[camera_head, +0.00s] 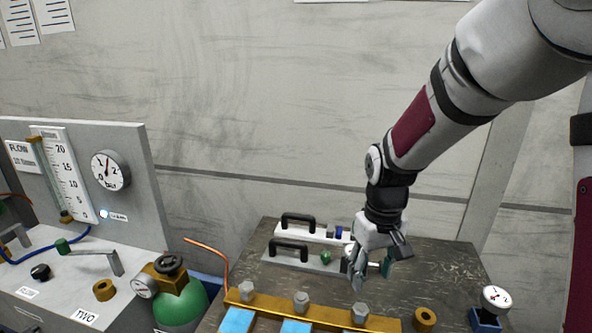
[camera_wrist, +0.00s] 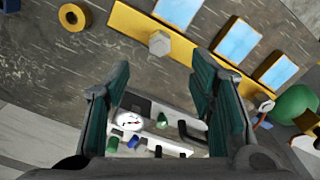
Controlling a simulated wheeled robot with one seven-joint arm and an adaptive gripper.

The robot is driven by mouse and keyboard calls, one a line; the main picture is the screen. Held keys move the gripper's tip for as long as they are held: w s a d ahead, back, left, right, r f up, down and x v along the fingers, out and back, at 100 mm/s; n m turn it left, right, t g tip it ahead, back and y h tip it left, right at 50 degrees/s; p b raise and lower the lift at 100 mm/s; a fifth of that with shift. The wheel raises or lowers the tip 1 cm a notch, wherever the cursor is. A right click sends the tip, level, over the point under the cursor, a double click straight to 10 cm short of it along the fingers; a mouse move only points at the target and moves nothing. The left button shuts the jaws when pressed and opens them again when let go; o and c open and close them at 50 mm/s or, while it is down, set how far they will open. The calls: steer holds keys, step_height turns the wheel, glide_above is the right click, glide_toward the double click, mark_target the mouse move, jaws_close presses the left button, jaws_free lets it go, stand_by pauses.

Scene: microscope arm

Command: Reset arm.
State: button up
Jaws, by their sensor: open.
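My gripper (camera_head: 372,268) is above the dark table at the right of the head view. In the wrist view my gripper (camera_wrist: 160,95) shows two green-padded fingers spread wide apart with nothing between them. My arm comes down from the upper right. Below and behind the gripper lie two flat plates with black handles, a white plate (camera_head: 310,236) and a grey plate (camera_head: 285,258) with a green knob (camera_head: 326,256). In the wrist view the green knob (camera_wrist: 163,119), a blue part (camera_wrist: 134,142) and a small dial (camera_wrist: 130,122) show beyond the fingers. No microscope is recognisable.
A yellow bar (camera_head: 270,307) with grey bolts and blue panels (camera_head: 237,321) runs along the table front. A brass ring (camera_head: 425,319) and a small gauge (camera_head: 495,298) stand at right. A green cylinder (camera_head: 182,305) and a flow panel (camera_head: 90,175) are at left.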

steer(key=s+r+m+t, duration=0.2)
steer(key=s+r+t, duration=0.3)
steer(key=s+r, duration=1.1)
steer(key=s, duration=0.3)
steer(key=shift+d, duration=0.1)
steer(key=shift+c, duration=0.6)
